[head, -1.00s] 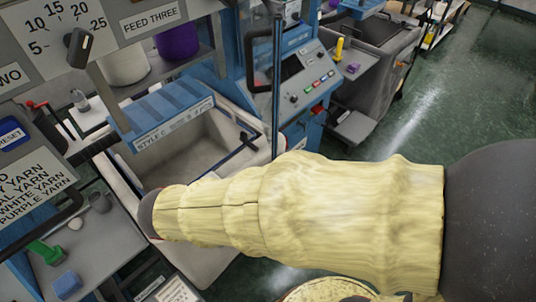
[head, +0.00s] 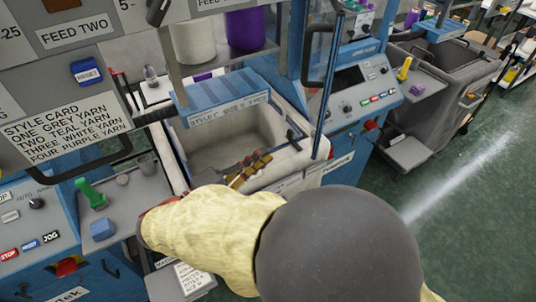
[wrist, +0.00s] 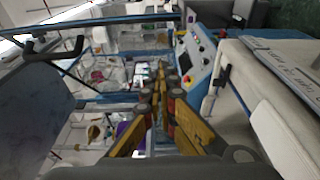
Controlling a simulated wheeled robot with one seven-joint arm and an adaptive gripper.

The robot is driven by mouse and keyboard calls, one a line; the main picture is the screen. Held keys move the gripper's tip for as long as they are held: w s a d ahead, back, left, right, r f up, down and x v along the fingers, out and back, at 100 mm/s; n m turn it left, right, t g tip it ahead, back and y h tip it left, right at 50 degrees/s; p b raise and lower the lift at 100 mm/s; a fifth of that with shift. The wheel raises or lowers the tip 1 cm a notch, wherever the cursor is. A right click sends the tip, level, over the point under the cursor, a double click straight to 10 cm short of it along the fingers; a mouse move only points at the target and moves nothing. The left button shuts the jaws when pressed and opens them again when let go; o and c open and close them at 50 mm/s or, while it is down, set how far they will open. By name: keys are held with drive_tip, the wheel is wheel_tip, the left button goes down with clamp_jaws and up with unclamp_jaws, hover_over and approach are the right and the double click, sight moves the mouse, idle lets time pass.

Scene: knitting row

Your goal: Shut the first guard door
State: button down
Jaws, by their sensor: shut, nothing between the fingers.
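A clear guard door with a blue edge bar (head: 327,95) and a black handle (head: 309,55) stands out from the knitting machine, seen nearly edge-on in the head view. Which door counts as first is not marked. What looks like a blue-framed clear door shows in the wrist view, with its blue bar (wrist: 118,21) and a black handle (wrist: 52,50) at the upper left. My gripper (head: 262,160) has yellow-orange fingers, shut and empty, over the pale bin and left of the door edge. Its fingers (wrist: 161,78) also show in the wrist view. My arm hides the lower front.
A pale bin (head: 212,160) sits under a blue style plate (head: 225,112). A control panel (head: 352,95) stands right of the door. A grey cart (head: 440,85) is farther right. A side shelf (head: 135,205) holds a green-handled tool. Green floor (head: 470,170) is open at the right.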

drive_tip(key=b, duration=0.2)
approach(312, 131)
drive_tip(key=w, duration=0.3)
drive_tip(key=shift+s+d+r+b, duration=0.1)
drive_tip(key=shift+d+r+b, duration=0.05)
drive_tip(key=shift+d, duration=0.6)
drive_tip(key=shift+s+d+r+b, duration=0.1)
drive_tip(key=shift+d+r+b, duration=0.05)
drive_tip(key=shift+d, duration=0.65)
